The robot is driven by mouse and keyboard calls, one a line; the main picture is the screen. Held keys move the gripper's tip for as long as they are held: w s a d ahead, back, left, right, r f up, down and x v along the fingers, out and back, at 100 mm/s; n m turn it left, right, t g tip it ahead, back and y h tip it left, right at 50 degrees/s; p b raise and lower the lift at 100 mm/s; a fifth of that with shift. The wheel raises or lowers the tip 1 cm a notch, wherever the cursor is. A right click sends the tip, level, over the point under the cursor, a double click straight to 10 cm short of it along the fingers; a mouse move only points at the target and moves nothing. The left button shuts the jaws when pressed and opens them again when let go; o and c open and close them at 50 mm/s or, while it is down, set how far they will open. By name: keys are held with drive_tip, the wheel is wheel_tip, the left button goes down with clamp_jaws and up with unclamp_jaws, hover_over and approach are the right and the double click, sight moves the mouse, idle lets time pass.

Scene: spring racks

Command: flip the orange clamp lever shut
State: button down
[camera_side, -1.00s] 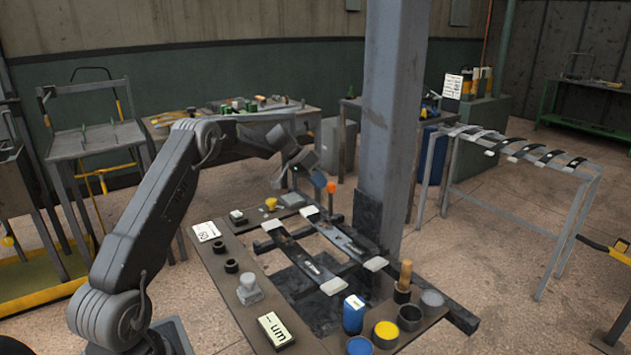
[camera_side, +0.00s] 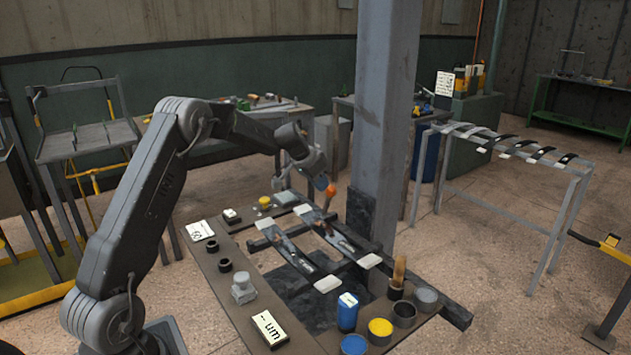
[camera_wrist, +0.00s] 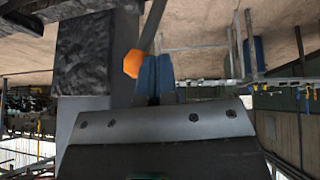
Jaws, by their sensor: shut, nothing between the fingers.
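The clamp lever has an orange knob (camera_side: 330,191) on a dark stalk that stands up roughly upright, in front of the grey column, at the far end of the bench. In the wrist view the orange knob (camera_wrist: 133,64) sits just left of my blue fingertips. My gripper (camera_side: 321,183) is shut and empty, just left of and slightly above the knob in the side view. In the wrist view my gripper's fingers (camera_wrist: 154,70) are together. They look very close to the knob; I cannot tell whether they touch. The clamp's base is too small to make out.
The grey column (camera_side: 384,130) rises close behind the lever. Dark strips with white ends (camera_side: 288,247) lie across the rack below. Paint cans, a blue can (camera_side: 347,312) and a brush (camera_side: 398,272) stand at the bench's near right. Open air surrounds my gripper on the left.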

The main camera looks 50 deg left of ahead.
sight(327, 190)
drive_tip(key=d+y, duration=0.2)
drive_tip(key=d+f+m+y, duration=0.1)
drive_tip(key=d+y, duration=0.1)
drive_tip(key=shift+d, duration=0.2)
drive_tip(key=shift+d+f, duration=0.75)
drive_tip(key=shift+d, duration=0.35)
drive_tip(key=shift+d+f, duration=0.15)
drive_tip(key=a+r, duration=0.1)
drive_tip(key=s+a+r, duration=0.1)
drive_tip(key=a+r, duration=0.1)
drive_tip(key=shift+a+r, duration=0.25)
drive_tip(key=d+v, duration=0.2)
drive_tip(key=v, duration=0.7)
drive_tip(key=shift+s, duration=0.2)
drive_tip(key=shift+d, duration=0.1)
